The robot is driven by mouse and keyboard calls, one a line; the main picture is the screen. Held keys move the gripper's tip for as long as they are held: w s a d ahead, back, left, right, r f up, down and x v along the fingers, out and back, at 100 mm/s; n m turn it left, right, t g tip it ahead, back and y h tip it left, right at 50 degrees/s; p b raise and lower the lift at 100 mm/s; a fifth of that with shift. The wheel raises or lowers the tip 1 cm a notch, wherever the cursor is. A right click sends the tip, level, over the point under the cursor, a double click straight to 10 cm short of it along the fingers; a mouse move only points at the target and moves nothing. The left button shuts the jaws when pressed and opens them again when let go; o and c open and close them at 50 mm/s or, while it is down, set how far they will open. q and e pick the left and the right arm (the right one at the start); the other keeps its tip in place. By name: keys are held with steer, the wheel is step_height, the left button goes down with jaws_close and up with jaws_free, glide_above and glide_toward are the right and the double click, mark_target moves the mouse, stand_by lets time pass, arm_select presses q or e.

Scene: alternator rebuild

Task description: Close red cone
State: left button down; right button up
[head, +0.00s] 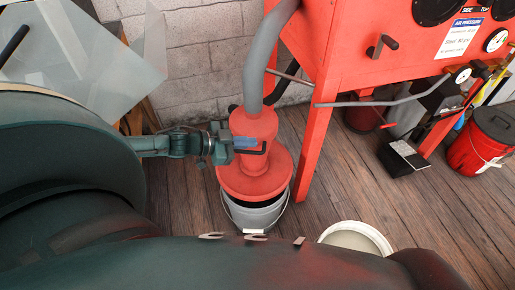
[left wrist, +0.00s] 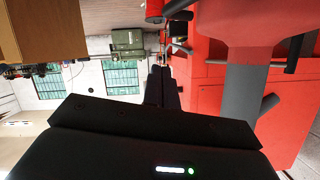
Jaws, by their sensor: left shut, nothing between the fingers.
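The red cone (head: 263,178) is a stepped red lid with a wide flange, over a grey bucket (head: 258,215). A dark gap shows between its front edge and the bucket rim. A thick grey hose (head: 259,75) runs up from its top. My left gripper (head: 247,145) is shut and empty, in front of or against the cone's upper part; contact is unclear. In the left wrist view the shut fingers (left wrist: 161,75) point away, with the red cone (left wrist: 250,25) and hose (left wrist: 238,90) to their right. My right gripper is out of view.
A red cabinet (head: 345,60) on legs stands behind and right of the cone. A pale round container (head: 357,238) is right of the bucket. A red bucket (head: 483,138) stands far right. Clear sheets (head: 85,50) lean at left. Wooden floor is free between.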

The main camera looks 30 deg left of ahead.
arm_select(q)
steer(key=w+f, duration=0.1)
steer(key=w+d+f, duration=0.1)
steer(key=f, duration=0.1)
steer(key=w+f+b, duration=0.1)
steer(key=f, duration=0.1)
steer(key=shift+w+d+f, duration=0.15)
steer(key=shift+w, duration=0.1)
